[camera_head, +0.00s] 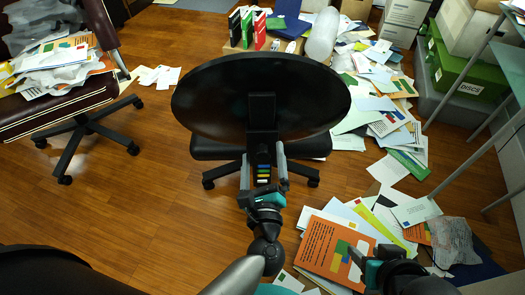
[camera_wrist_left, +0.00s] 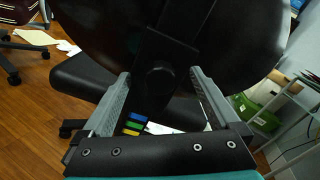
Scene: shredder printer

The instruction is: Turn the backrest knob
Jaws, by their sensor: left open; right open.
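The office chair (camera_head: 225,98) stands with the back of its black oval backrest towards me. A dark upright bracket joins the backrest to the seat (camera_wrist_left: 85,75). The round black backrest knob (camera_wrist_left: 160,80) sits on this bracket in the left wrist view. My left gripper (camera_head: 263,166) is open behind the bracket, also seen in the left wrist view (camera_wrist_left: 160,95). Its fingers are on either side of the knob, apparently without touching it. In the head view the knob is hard to make out. My right gripper (camera_head: 364,262) is open and low over papers at the lower right.
Papers and folders (camera_head: 340,240) litter the floor at right. A red-brown chair (camera_head: 60,108) heaped with papers stands at left. A green box (camera_head: 465,75) and a metal-legged table (camera_head: 480,90) are at right. Wooden floor (camera_head: 130,200) is clear at left.

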